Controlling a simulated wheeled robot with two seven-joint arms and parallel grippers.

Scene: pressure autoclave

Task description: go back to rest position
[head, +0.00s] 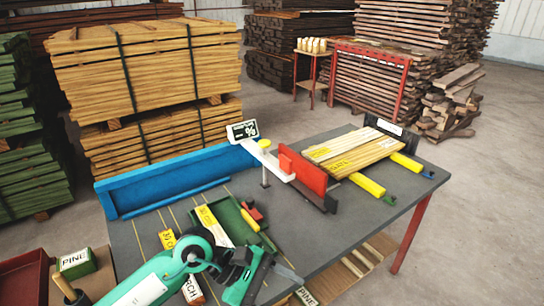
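My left arm comes in teal from the lower left. Its wrist and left gripper (246,272) are over the front part of the grey workbench (330,235), close to labelled wood pieces and a green tray (233,222). The fingers are seen from above and partly hidden by the wrist, so I cannot tell whether they are open or hold anything. My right gripper is not in view.
A blue fence (180,180) runs along the bench's back left. A white arm with a percent display (243,131), a red block (303,172) and light boards (350,152) with yellow-handled clamps (368,185) stand to the right. Lumber stacks (150,70) are behind.

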